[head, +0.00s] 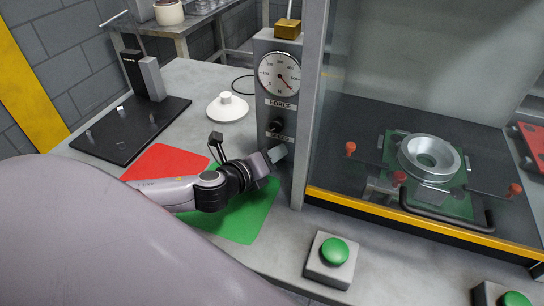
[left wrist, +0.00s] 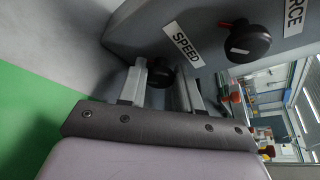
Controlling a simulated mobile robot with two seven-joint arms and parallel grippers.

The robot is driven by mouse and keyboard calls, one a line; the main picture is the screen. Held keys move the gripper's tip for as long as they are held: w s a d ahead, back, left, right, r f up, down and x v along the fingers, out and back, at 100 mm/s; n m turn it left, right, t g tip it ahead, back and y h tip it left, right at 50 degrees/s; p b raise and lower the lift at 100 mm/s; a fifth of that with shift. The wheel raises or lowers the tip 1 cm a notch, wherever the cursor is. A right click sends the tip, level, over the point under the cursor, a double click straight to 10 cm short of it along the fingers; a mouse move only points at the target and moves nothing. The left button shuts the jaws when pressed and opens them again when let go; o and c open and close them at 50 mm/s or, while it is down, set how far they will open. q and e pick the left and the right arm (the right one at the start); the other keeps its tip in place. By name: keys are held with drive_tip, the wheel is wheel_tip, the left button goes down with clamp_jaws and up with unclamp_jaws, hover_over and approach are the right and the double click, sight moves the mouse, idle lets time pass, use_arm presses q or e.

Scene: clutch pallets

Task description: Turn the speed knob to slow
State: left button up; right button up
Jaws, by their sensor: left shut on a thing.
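The speed knob (left wrist: 160,72) is a black round knob under the SPEED label (left wrist: 183,44) on the grey control column (head: 283,95). My left gripper (left wrist: 163,88) is shut on this knob, one finger on each side. In the head view my left gripper (head: 275,154) reaches the lower part of the column from the left and hides the knob. The knob's pointer is not visible, so its setting cannot be told. My right gripper is not in view.
The black force knob (left wrist: 248,40) with a red pointer sits close beside, below the round dial (head: 279,74). A glass-fronted press enclosure (head: 400,215) stands right of the column. Red (head: 165,162) and green (head: 240,222) mats lie on the bench. A green button (head: 334,251) stands in front.

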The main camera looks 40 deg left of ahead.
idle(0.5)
use_arm(q)
drive_tip(key=o, duration=1)
drive_tip(key=shift+o, duration=0.2)
drive_tip(key=shift+s, duration=0.1)
drive_tip(key=shift+b+v, duration=0.35)
drive_tip(key=shift+v, duration=3.2)
